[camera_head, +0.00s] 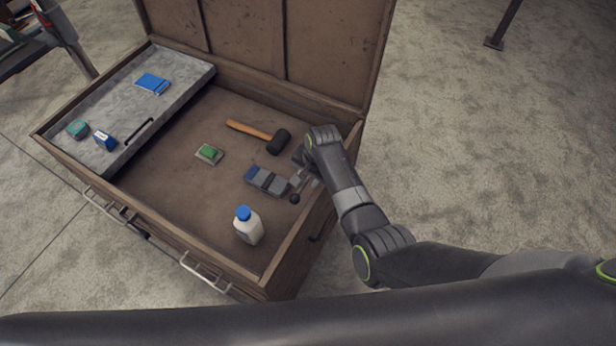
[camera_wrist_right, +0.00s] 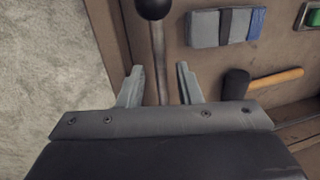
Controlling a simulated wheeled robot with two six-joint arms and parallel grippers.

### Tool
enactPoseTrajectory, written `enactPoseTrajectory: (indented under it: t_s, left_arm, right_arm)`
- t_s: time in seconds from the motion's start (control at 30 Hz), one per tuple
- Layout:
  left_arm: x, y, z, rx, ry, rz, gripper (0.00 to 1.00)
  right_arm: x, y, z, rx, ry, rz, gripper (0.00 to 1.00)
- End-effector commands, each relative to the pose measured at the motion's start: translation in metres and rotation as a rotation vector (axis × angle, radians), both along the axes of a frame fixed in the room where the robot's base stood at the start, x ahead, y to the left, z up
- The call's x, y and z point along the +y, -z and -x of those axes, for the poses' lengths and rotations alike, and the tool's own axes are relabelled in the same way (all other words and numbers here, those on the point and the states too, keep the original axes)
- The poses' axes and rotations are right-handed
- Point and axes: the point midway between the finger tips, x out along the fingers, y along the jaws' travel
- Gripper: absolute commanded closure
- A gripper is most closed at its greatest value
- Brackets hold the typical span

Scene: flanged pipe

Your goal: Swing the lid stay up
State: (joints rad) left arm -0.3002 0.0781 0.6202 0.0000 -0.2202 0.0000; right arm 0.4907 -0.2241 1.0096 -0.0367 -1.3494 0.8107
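The lid stay (camera_wrist_right: 158,50) is a thin grey metal rod with a black ball knob (camera_wrist_right: 153,8) at its end, seen in the right wrist view. In the head view its knob (camera_head: 294,198) shows inside the chest near the right wall, while most of the rod is hidden by my right gripper. My right gripper (camera_head: 303,180) is over the stay; in the wrist view its two fingers (camera_wrist_right: 159,72) are apart, with the rod between them and gaps on both sides. The chest lid (camera_head: 270,35) stands open at the back. My left gripper is not in view.
The wooden chest (camera_head: 290,262) holds a mallet (camera_head: 250,130), a grey and blue bundle (camera_head: 266,181), a green block (camera_head: 208,152) and a white bottle (camera_head: 248,228). A grey tray (camera_head: 120,95) with small items fills its left side.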

Motion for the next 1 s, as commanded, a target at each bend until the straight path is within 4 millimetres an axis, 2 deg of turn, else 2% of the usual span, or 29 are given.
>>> enactPoseTrajectory:
  t_s: [0.33, 0.5, 0.6, 1.0]
  left_arm:
    - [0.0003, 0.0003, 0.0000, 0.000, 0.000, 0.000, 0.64]
    - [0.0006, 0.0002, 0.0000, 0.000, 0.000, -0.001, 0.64]
    - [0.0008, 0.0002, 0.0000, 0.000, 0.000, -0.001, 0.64]
    - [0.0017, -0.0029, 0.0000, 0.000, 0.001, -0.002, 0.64]
  right_arm:
    - [0.0005, 0.0021, -0.0006, -0.001, 0.000, 0.000, 0.69]
    - [0.0005, 0.0020, -0.0005, -0.001, 0.000, 0.000, 0.91]
    - [0.0005, 0.0020, -0.0005, -0.001, 0.000, -0.001, 1.00]
    - [0.0000, -0.0020, -0.0012, 0.010, 0.001, -0.007, 1.00]
